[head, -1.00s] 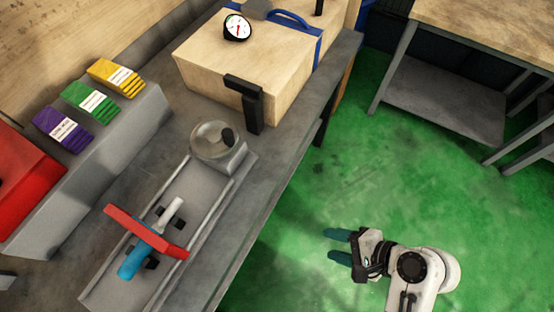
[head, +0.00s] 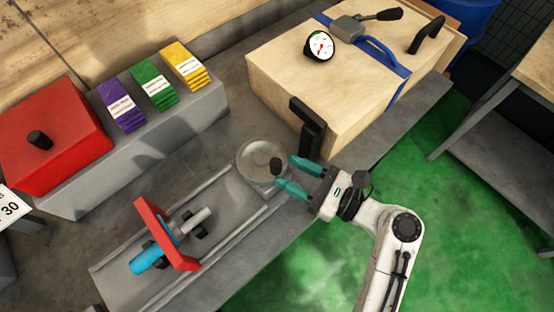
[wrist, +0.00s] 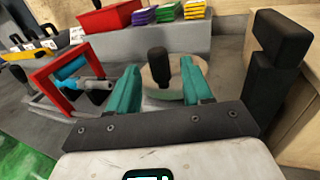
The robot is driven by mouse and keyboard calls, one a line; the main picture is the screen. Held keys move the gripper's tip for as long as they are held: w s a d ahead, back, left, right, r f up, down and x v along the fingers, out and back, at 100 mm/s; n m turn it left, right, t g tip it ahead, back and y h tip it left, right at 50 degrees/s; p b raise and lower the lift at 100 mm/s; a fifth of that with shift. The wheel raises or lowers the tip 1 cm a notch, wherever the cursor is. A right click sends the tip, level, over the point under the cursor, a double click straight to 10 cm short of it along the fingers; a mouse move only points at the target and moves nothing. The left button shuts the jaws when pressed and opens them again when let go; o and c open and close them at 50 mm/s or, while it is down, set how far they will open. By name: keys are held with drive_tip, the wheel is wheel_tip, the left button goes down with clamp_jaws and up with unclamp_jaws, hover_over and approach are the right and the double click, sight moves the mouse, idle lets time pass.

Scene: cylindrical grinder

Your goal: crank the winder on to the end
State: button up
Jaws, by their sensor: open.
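The winder is a round grey disc (head: 258,158) at the far end of a grey railed bed, with a short black crank knob (head: 276,166) near its rim. My gripper (head: 284,178) is open, with its teal fingers pointing at the knob. In the wrist view, the knob (wrist: 157,66) stands upright between and beyond the two teal fingers of my gripper (wrist: 158,80). The fingers appear apart from it, and I see no grip on it.
A red frame (head: 166,234) with a blue and white cylinder (head: 152,257) stands on the bed. A black L-shaped bracket (head: 308,128) rises close beside my gripper, against a wooden box (head: 350,97). A red box (head: 55,150) and coloured packs (head: 152,86) stand behind.

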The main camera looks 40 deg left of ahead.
sight(281, 168)
drive_tip(key=shift+x, duration=2.15)
drive_tip(key=c, duration=0.9)
drive_tip(key=shift+p, duration=0.35)
